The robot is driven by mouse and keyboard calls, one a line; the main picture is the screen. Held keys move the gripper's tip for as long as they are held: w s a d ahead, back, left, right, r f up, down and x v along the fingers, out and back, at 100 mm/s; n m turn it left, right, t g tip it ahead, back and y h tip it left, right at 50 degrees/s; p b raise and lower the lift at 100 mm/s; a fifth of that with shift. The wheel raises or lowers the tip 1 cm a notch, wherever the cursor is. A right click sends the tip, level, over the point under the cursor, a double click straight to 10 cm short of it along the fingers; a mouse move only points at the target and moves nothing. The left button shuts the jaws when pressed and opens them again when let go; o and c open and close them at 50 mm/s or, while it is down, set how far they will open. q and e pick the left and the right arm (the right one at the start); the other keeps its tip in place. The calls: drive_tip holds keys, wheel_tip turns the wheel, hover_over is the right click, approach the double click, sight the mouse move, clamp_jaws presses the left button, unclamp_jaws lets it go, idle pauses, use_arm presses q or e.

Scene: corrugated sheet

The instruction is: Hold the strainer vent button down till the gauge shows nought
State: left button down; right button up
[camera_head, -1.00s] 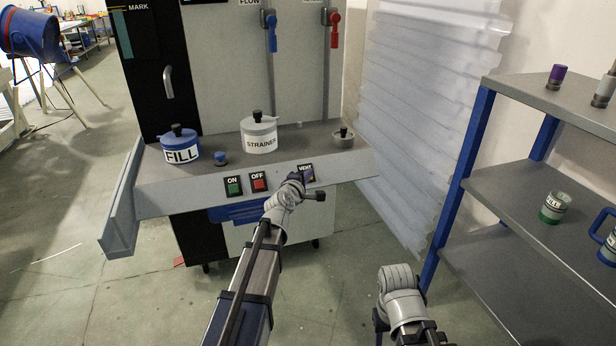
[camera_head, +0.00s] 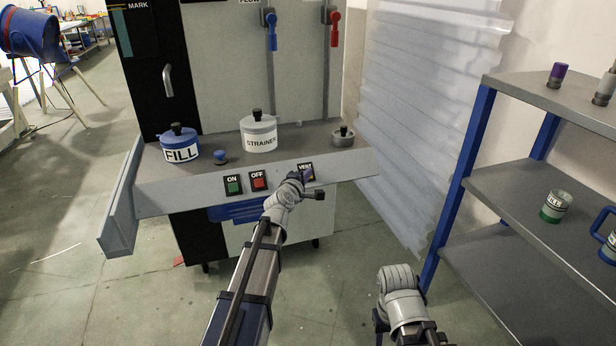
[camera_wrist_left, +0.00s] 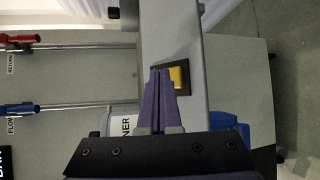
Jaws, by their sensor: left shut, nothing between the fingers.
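The vent button shows in the left wrist view as a yellow button (camera_wrist_left: 179,77) on a black plate on the grey panel. In the head view its VENT plate (camera_head: 306,167) is partly covered by my left gripper (camera_head: 308,175). The left gripper's purple fingers (camera_wrist_left: 160,73) are shut and empty, their tips at the plate's edge right beside the button. I cannot tell whether they touch it or whether it is pressed. The white STRAINER pot (camera_head: 259,134) stands on the ledge above. No gauge face is readable. My right arm shows at the bottom, its gripper out of sight.
The green ON button (camera_head: 233,186) and red OFF button (camera_head: 259,181) sit left of VENT on the front panel. A blue FILL pot (camera_head: 180,145) stands on the ledge. Grey shelves (camera_head: 545,195) with blue posts are at right, with open floor between.

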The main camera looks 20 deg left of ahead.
use_arm(q)
drive_tip(key=shift+w+a+f+b, duration=0.15)
drive_tip(key=shift+w+f+b, duration=0.1)
drive_tip(key=shift+f+b, duration=0.05)
idle(0.8)
drive_tip(key=shift+r, duration=0.1)
idle(0.4)
drive_tip(key=shift+s+d+r+p, duration=0.35)
drive_tip(key=shift+s+r+p, duration=0.15)
drive_tip(key=shift+p, duration=0.1)
drive_tip(key=shift+r, duration=0.1)
drive_tip(key=s+d+r+p, duration=0.2)
drive_tip(key=s+r+p, duration=0.1)
drive_tip(key=shift+r+p, duration=0.15)
drive_tip(key=shift+p, duration=0.15)
